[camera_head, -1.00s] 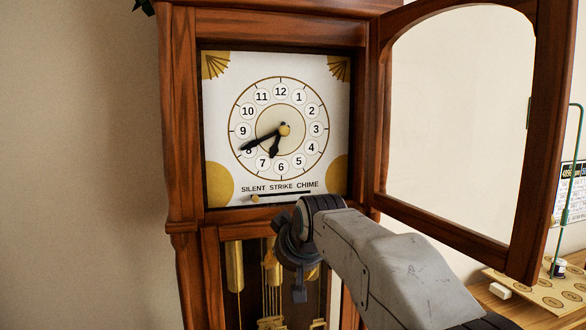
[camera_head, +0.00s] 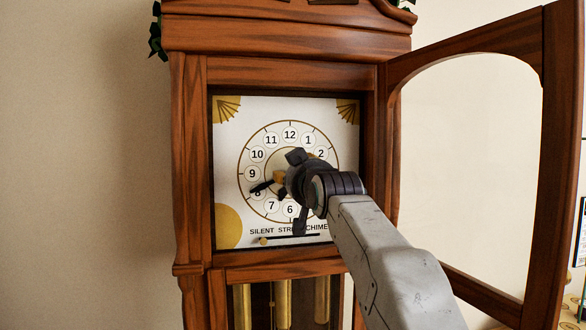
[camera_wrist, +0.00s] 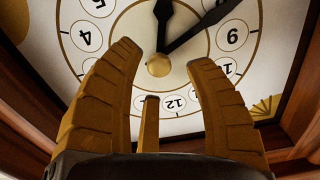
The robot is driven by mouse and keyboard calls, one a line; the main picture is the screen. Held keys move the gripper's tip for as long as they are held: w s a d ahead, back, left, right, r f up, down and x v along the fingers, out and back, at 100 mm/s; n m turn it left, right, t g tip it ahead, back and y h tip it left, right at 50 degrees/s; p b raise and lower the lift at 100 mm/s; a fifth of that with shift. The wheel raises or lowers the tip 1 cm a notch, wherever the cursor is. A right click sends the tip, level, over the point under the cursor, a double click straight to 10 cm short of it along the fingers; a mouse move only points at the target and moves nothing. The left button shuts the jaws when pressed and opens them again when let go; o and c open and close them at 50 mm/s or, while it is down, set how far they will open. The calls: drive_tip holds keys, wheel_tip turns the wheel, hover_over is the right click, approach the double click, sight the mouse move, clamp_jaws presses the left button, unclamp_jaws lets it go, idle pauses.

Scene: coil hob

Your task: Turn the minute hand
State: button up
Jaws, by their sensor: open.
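The black minute hand (camera_head: 262,186) points to about 8 on the white clock dial (camera_head: 228,150). In the wrist view the dial is upside down, and the minute hand (camera_wrist: 205,25) runs from the brass hub (camera_wrist: 159,64) to the upper right. The shorter hour hand (camera_wrist: 163,18) points straight up there, toward about 6, and is mostly hidden by my arm in the head view. My gripper (camera_wrist: 162,55) is open in front of the dial, its brown fingers spread on either side of the hub in the wrist view. Nothing is held.
The wooden clock case (camera_head: 192,170) frames the dial. Its glazed door (camera_head: 555,150) stands open to the right of my arm. A slider knob (camera_head: 263,241) sits below the dial, and brass weights (camera_head: 283,303) hang lower down.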

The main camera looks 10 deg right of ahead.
drive_tip(key=shift+w+p, duration=0.6)
drive_tip(key=shift+w, duration=0.9)
clamp_jaws()
